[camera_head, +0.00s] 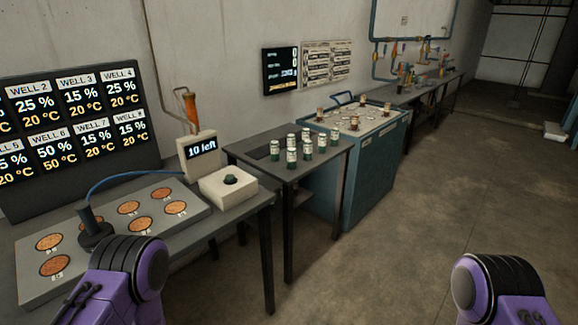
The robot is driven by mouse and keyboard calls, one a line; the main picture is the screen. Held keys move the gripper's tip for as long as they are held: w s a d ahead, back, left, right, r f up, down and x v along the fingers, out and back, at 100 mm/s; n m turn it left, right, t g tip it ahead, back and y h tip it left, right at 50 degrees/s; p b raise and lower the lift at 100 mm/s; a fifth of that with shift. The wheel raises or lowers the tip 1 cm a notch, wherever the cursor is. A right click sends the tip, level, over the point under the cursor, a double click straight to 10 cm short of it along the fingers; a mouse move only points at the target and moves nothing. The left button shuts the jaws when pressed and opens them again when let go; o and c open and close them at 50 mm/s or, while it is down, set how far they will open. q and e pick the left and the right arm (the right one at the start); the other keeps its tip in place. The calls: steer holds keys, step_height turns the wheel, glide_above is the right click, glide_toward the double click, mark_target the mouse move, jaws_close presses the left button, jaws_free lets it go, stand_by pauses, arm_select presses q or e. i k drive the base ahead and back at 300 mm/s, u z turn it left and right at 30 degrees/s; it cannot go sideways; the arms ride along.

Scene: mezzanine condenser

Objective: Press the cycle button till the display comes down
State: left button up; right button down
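A dark round button (230,180) sits on top of a cream box (228,188) at the right end of the left table. Just behind it, a small display (202,148) on a light housing reads "10 left". A large black board (75,130) at the left shows several wells with percentages and temperatures; its left edge is cut off. Purple and black links of my arms show at the bottom left and bottom right.
A grey panel (190,214) with copper discs lies on the left table; a black handle (95,232) with a blue cable stands on it. Several green vials (292,160) stand on the middle table. A teal cabinet (370,172) stands beyond. Open floor lies right.

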mark_target(230, 178)
steer(key=z, duration=0.3)
steer(key=i, duration=0.9)
steer(key=u, duration=0.65)
steer(key=i, duration=0.8)
steer(key=u, duration=0.75)
